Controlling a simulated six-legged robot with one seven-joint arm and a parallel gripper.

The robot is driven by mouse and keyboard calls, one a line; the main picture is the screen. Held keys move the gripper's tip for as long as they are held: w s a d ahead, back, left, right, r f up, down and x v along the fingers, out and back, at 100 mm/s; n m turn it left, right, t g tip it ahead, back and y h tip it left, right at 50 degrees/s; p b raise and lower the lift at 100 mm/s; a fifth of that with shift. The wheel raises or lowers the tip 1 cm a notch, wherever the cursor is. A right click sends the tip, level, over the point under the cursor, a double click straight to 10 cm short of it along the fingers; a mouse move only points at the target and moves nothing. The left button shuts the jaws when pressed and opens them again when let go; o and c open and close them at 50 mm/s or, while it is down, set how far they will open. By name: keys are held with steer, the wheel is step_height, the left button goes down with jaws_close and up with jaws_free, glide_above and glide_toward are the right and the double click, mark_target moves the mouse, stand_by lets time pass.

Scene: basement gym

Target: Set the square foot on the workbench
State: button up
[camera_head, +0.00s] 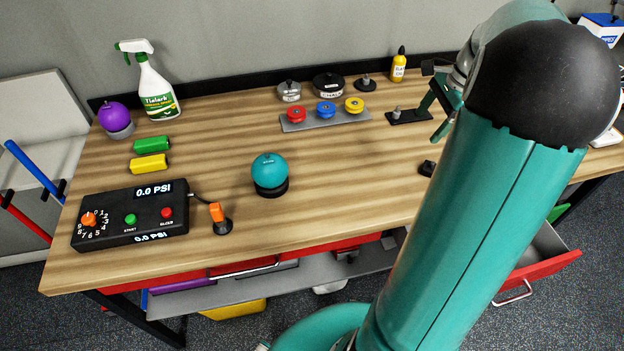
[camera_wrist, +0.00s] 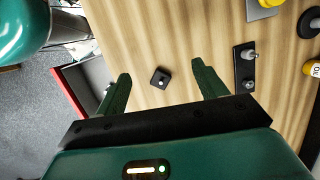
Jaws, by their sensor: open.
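The square foot (camera_wrist: 160,78) is a small black square with a pale stud on top. It lies on the wooden top of the workbench (camera_head: 230,215), right of the middle. In the head view the square foot (camera_head: 427,168) shows just left of my arm. My gripper (camera_head: 438,112) is open and empty above the bench. In the wrist view the foot shows in the gap between the two green fingers, beyond the fingertips and touching neither.
A black plate with upright pegs (camera_head: 408,116) lies behind the foot. A red drawer (camera_head: 545,265) stands open at the front right. Three coloured knobs sit on a grey plate (camera_head: 290,126). A teal ball (camera_head: 270,171) is mid-bench. Bare wood lies left of the foot.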

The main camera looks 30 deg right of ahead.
steer(key=a+r+n+h, duration=0.15)
steer(key=a+n, duration=0.25)
steer(key=a, duration=0.4)
steer(key=a+r+n, duration=0.3)
steer(key=a, duration=0.4)
steer(key=a+r+n+h, duration=0.15)
steer(key=a+n, duration=0.25)
steer(key=a, duration=0.4)
steer(key=s+a+n+t, duration=0.3)
steer(key=s+a+n, duration=0.6)
steer(key=a, duration=0.4)
steer(key=shift+a+f+n+t, duration=0.2)
steer(key=shift+a+n+t, duration=0.1)
steer(key=shift+n, duration=0.3)
steer(key=shift+s, duration=0.1)
